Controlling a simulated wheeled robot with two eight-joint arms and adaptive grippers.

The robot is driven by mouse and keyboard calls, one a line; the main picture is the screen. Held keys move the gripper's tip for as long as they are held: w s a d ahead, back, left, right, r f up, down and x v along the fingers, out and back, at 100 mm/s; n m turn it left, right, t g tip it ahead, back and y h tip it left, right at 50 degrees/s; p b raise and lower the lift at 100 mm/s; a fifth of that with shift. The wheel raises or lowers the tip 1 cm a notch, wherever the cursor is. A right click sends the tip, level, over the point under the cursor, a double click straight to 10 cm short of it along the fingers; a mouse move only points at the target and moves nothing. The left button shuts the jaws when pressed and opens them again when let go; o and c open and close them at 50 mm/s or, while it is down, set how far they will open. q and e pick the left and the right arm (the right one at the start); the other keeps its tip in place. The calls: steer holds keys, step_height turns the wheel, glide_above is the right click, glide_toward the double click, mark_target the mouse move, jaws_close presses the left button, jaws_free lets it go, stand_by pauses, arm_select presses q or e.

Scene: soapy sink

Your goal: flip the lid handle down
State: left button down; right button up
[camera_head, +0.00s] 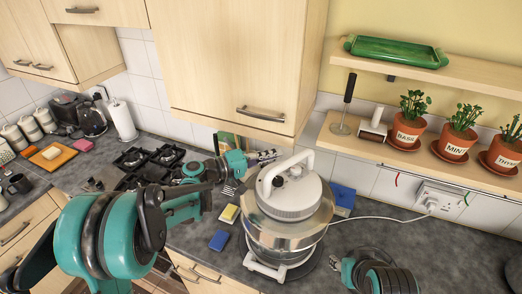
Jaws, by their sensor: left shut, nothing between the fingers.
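A white-topped countertop cooker (290,195) with a glass bowl stands on the dark counter. Its arched white lid handle (270,178) stands up above the lid, rising from the left side toward the back. My left arm reaches in from the left, and my left gripper (271,156) is shut and empty, pointing right. It is just left of and behind the handle's upper part in the picture; whether it touches the handle is not clear. Teal and dark links of my right arm show at the lower right; its gripper is not in view.
A yellow sponge (229,214) and a blue sponge (219,240) lie left of the cooker. A blue item (344,202) and a white cord (375,218) are to its right. Cabinets (235,60) hang above; potted herbs (407,131) stand on a shelf.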

mark_target(294, 195)
arm_select(q)
steer(key=shift+s+d+f, duration=0.1)
steer(key=shift+s+d, duration=0.4)
steer(key=shift+s, duration=0.3)
steer(key=shift+w, duration=0.1)
steer(key=shift+s+d+m, duration=0.35)
steer(key=shift+s+m, duration=0.05)
steer(key=shift+m, duration=0.2)
steer(key=shift+s+d+r+m, duration=0.2)
steer(key=shift+s+d+m, duration=0.3)
steer(key=shift+m, duration=0.1)
steer(key=s+d+m, duration=0.1)
steer(key=m, duration=0.1)
steer(key=s+d+f+m+y+b, duration=0.1)
steer(key=s+d+m, duration=0.1)
steer(key=s+d+m+y+b, duration=0.1)
steer(key=m, duration=0.1)
steer(key=shift+s+d+f, duration=0.2)
steer(key=shift+s+f, duration=0.15)
steer(key=s+d+f+m+b, duration=0.1)
steer(key=f+m+t+y+b, duration=0.1)
steer(key=m, duration=0.1)
steer(key=shift+s+d+y, duration=0.3)
steer(key=shift+s+d, duration=0.05)
steer(key=shift+s, duration=0.05)
steer(key=shift+s+d+f+b, duration=0.2)
steer(key=shift+f+b, duration=0.1)
steer(key=shift+f, duration=0.2)
